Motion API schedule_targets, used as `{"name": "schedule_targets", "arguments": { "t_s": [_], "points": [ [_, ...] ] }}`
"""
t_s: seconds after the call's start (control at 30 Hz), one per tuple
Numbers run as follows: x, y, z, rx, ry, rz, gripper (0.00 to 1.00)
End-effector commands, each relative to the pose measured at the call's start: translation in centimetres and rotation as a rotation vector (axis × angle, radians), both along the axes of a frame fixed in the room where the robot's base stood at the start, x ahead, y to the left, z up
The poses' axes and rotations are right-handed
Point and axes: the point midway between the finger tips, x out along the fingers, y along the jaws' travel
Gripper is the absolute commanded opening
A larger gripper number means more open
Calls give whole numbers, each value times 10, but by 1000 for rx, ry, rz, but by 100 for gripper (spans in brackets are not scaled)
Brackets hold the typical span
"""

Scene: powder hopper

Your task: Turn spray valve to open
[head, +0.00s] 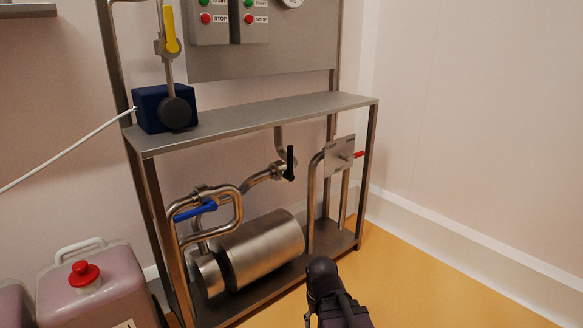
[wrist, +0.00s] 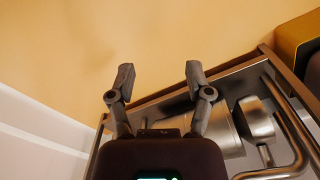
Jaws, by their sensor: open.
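Several valve handles show in the head view, and I cannot tell which one is the spray valve. A red handle (head: 359,155) sticks out to the right of a small metal plate (head: 339,156) whose lettering is too small to read. A black handle (head: 290,163) stands upright on the middle pipe. A blue handle (head: 195,211) lies nearly level above the pump, and a yellow handle (head: 170,30) is upright at the top left. My gripper (wrist: 158,78) is open and empty in the wrist view, with its fingers apart over the floor beside the frame. It touches no handle.
The metal frame (head: 260,115) holds a steel pump (head: 263,246) and bent pipes on its lower level. A blue box (head: 151,108) sits on the shelf. A pink canister (head: 95,285) stands at the lower left. The yellow floor (head: 430,285) at the right is clear.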

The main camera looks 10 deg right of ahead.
Motion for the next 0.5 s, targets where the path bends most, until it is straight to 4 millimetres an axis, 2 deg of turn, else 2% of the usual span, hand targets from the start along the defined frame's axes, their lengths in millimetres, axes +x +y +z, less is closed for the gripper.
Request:
{"name": "schedule_targets", "arguments": {
  "t_s": [0.33,0.5],
  "points": [
    [1,1,1,5,-3,-6,66],
    [15,6,6,57,-27,-64,66]
  ]
}}
